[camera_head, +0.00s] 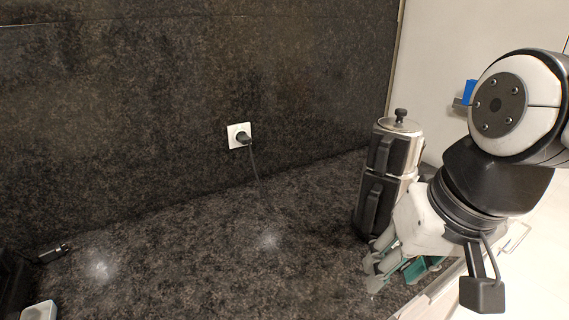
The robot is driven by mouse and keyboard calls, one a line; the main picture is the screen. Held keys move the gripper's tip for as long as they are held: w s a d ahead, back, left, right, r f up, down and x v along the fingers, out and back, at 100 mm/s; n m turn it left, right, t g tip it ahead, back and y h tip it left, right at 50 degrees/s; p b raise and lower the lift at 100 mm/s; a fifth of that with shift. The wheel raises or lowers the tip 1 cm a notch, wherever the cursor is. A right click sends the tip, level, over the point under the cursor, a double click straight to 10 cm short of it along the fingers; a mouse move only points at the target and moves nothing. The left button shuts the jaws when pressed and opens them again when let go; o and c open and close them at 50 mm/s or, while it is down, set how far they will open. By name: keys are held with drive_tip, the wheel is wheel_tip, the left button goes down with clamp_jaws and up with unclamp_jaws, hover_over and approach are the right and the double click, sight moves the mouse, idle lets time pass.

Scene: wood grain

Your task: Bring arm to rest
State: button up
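My gripper (377,273) is at the lower right, at the end of my white and black arm, which comes in from the right edge. Its fingers point down and left, low over the dark stone counter near its front edge. The fingers overlap in this view, so I cannot tell how far apart they are. No held object shows between them. A dark green part shows beside the fingers.
A steel and black coffee maker (398,148) stands close behind my gripper. A white wall socket (239,136) holds a black plug with a cord. A white object (39,311) sits at the lower left. The middle of the counter (215,255) is clear.

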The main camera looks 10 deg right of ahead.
drive_tip(key=shift+s+d+r+n+t+h, duration=0.1)
drive_tip(key=shift+d+r+n+t+h, duration=0.15)
drive_tip(key=shift+n, duration=0.25)
drive_tip(key=shift+s+r+n+t+h, duration=0.1)
drive_tip(key=shift+r+n+t+h, duration=0.1)
drive_tip(key=shift+n+t, duration=0.25)
